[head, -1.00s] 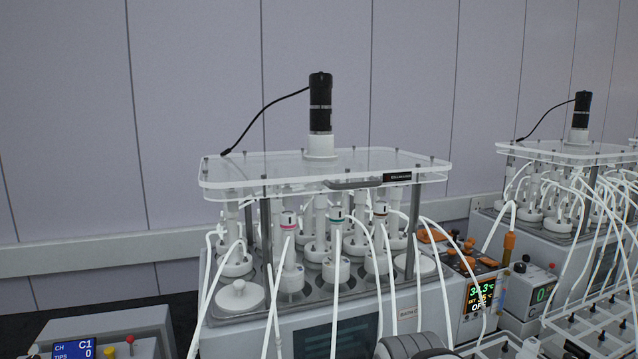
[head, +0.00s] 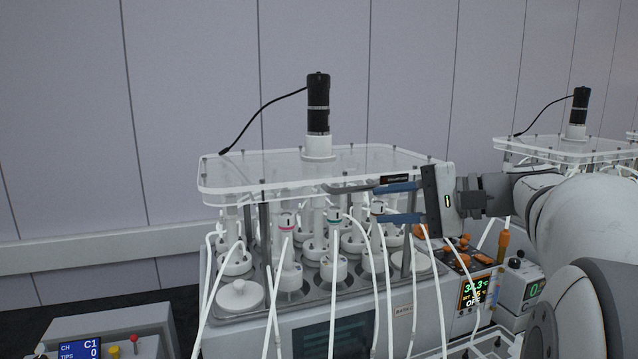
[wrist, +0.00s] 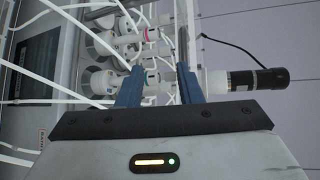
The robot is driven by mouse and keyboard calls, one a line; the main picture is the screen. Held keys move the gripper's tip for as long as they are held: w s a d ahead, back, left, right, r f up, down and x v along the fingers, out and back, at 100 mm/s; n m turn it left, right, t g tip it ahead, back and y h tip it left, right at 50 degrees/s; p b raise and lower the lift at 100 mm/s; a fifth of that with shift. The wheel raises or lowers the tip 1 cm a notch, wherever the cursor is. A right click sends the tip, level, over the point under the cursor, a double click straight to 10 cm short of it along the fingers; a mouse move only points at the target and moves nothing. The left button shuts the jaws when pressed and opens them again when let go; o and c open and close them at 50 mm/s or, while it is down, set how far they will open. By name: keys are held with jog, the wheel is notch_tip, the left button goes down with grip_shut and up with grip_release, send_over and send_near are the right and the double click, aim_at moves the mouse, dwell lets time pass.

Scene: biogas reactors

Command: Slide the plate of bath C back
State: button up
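The clear plate (head: 270,172) lies level on posts above the nearer bath (head: 385,325), with a dark handle (head: 350,187) on its front edge. The bath's small front label is too blurred to read surely. The plate also shows nearly edge-on in the wrist view (wrist: 203,45). My gripper (head: 376,203) is at the plate's front right corner, its two blue fingers apart and pointing left. The upper finger is close to the plate's front edge near the handle; I cannot tell whether they touch. Nothing shows held between the fingers in the wrist view (wrist: 160,72).
A black motor (head: 318,105) with a cable stands on the plate. White bottles and several hanging tubes (head: 335,285) crowd below it. A second bath (head: 575,150) stands at the right. A control box (head: 115,330) is at lower left. The wall behind is bare.

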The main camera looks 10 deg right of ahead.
aim_at(361, 189)
jog(key=shift+t+y, duration=0.3)
jog(key=shift+y, duration=0.1)
jog(key=w+a, duration=0.2)
jog(key=w+a+r+p, duration=0.1)
jog(key=w+a, duration=0.1)
jog(key=a, duration=0.1)
jog(key=shift+w+r, duration=0.2)
jog(key=shift+w, duration=0.1)
jog(key=shift+c, duration=0.5)
grip_shut()
